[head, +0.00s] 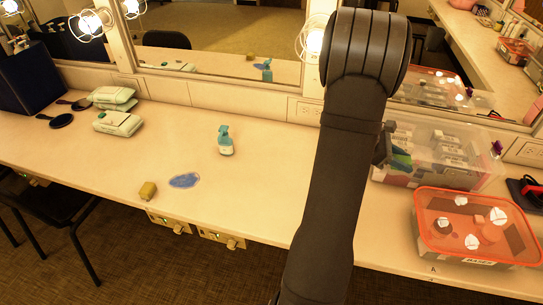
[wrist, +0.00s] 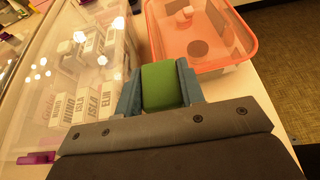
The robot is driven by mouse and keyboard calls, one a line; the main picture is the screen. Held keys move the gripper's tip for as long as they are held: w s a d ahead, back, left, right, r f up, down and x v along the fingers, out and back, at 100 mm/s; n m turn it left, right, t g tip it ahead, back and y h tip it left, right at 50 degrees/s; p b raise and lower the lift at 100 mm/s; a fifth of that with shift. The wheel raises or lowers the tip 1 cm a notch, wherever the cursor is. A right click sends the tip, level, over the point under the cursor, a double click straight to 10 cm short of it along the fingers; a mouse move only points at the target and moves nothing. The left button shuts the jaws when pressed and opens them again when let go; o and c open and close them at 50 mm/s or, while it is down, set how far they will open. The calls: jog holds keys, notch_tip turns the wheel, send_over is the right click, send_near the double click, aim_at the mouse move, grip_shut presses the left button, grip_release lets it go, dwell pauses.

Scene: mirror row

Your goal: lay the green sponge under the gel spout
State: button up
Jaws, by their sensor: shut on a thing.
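The green sponge (wrist: 163,88) is between the two teal fingers of my gripper (wrist: 158,78) in the wrist view. The gripper is shut on it. In the head view my arm hides most of the gripper; a small green patch shows just right of the arm, and I cannot tell if it is the sponge. A teal-topped bottle with a spout (head: 225,140) stands upright on the counter, left of my arm. A flat blue patch (head: 184,180) lies in front of it to the left.
A clear lidded bin (head: 440,150) of labelled boxes and an orange-lidded container (head: 478,262) stand right of my arm. Wipe packs (head: 118,123) and dark hand mirrors (head: 62,120) lie at left. The counter around the bottle is clear.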

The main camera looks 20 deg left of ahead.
jog(key=w+a+f+n+t+y, duration=0.1)
jog(key=a+f+n+t, duration=0.15)
jog(key=a, duration=0.85)
jog(key=w+a+f+n+t+y, duration=0.15)
jog(key=a+n+t, duration=0.25)
jog(key=a, duration=0.8)
jog(key=a+f+n+t+y, duration=0.2)
jog(key=a+f+n+t, duration=0.15)
jog(key=a, duration=0.75)
jog(key=s+a+f+n+t+y, duration=0.1)
jog(key=s+a+f+n+y, duration=0.1)
jog(key=s+a, duration=0.3)
jog(key=s+a+f+n+t+y, duration=0.1)
jog(key=s+a, duration=0.5)
jog(key=a, duration=0.6)
jog(key=s+a+f+n+t+y, duration=0.1)
jog(key=s+a+f+n+y, duration=0.2)
jog(key=s+a+n+y, duration=0.2)
jog(key=shift+s+a+f+y, duration=0.15)
jog(key=shift+a+f+y, duration=0.1)
jog(key=shift+a, duration=0.6)
jog(key=shift+s+a+f+y, duration=0.1)
jog(key=shift+s+a+y, duration=0.1)
jog(key=shift+a, duration=0.6)
send_over(223, 153)
jog(key=s, duration=0.4)
jog(key=shift+d, duration=0.1)
jog(key=shift+w+f, duration=0.15)
jog(key=shift+f, duration=1.6)
jog(key=shift+f, duration=0.2)
